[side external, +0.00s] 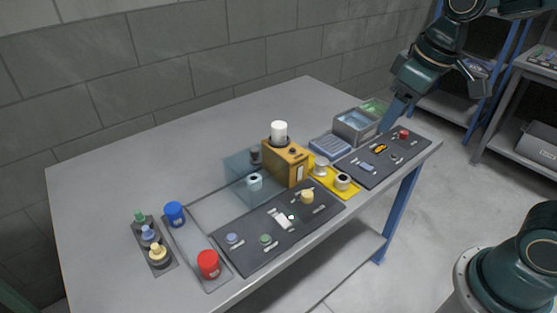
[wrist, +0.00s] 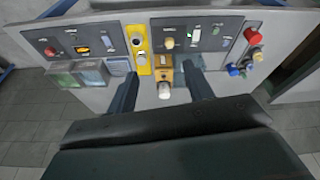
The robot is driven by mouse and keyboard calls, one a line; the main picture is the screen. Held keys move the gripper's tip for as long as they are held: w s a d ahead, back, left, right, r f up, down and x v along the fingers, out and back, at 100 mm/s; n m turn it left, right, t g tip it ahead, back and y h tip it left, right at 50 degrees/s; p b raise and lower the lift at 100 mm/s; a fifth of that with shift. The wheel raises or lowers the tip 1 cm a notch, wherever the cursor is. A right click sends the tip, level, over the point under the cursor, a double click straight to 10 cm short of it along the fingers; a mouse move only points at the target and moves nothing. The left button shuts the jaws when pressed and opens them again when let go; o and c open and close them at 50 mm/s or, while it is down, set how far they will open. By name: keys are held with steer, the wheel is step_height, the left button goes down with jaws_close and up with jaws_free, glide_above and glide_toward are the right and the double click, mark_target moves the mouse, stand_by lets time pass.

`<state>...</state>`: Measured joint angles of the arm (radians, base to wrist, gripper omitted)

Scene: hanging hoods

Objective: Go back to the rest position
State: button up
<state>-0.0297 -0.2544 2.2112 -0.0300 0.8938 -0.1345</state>
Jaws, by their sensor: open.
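My gripper (side external: 392,117) is at the right end of the table, above the grey bin area, with its fingers pointing down. In the wrist view my gripper (wrist: 161,74) shows two dark fingers set wide apart, with nothing held between them. An ochre box (side external: 285,162) with a white cylinder (side external: 279,132) on top stands mid-table. The box also shows between the fingers in the wrist view (wrist: 164,73), but well beyond them.
The grey table (side external: 120,190) carries a right dark panel (side external: 382,158), a front dark panel (side external: 277,228), a grey bin (side external: 356,125), a yellow plate (side external: 335,182), a clear bluish cover (side external: 240,172), and red (side external: 208,264) and blue (side external: 174,214) cylinders. Its back left is clear.

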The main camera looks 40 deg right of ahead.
steer(key=s+d+m+t, duration=0.1)
steer(key=s+m+t, duration=0.1)
steer(key=s, duration=0.9)
steer(key=shift+s+d+r, duration=0.2)
steer(key=shift+s+r, duration=0.05)
steer(key=shift+s, duration=0.05)
